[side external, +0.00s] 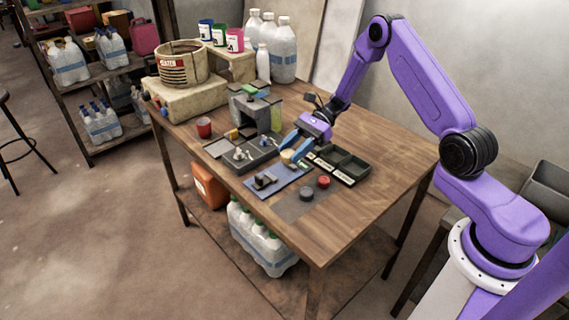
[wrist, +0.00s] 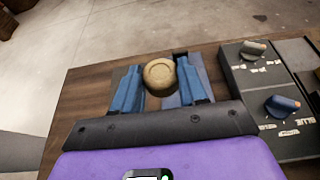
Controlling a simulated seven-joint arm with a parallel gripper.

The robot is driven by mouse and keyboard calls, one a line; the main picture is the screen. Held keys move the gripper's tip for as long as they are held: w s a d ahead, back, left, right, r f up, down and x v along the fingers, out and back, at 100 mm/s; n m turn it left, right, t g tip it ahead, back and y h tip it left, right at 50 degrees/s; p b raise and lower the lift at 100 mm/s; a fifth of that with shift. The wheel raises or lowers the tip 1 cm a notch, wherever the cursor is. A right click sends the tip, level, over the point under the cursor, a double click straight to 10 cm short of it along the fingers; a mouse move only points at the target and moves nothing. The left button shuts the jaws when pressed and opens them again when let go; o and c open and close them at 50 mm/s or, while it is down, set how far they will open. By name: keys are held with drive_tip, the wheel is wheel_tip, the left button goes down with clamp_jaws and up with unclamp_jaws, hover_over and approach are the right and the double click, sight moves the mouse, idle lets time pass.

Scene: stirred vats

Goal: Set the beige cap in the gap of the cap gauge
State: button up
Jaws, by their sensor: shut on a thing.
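The beige cap (wrist: 160,72) is a round disc held between the two blue fingers of my gripper (wrist: 160,84). In the side external view, my gripper (side external: 293,153) holds the cap (side external: 287,156) above the table, near the far edge of a blue plate. A small black fixture, which looks like the cap gauge (side external: 264,181), stands on that blue plate (side external: 286,178). Its gap cannot be made out at this size. In the wrist view, the cap and right finger hide much of what lies beneath. The cap appears apart from the fixture.
A dark panel with knobs (wrist: 253,54) lies beside my gripper, at the right in the wrist view. A green compartment tray (side external: 352,163) is at the right in the side view. A red cap (side external: 323,181) and a dark cap (side external: 306,194) lie in front.

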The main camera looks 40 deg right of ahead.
drive_tip(key=w+f, duration=0.2)
drive_tip(key=f, duration=0.1)
drive_tip(key=shift+w+a+f, duration=0.15)
drive_tip(key=shift+w+f, duration=0.05)
drive_tip(key=shift+w, duration=0.2)
drive_tip(key=shift+w+f, duration=0.15)
drive_tip(key=shift+f, duration=1.55)
drive_tip(key=o, duration=1)
drive_tip(key=shift+f, duration=0.15)
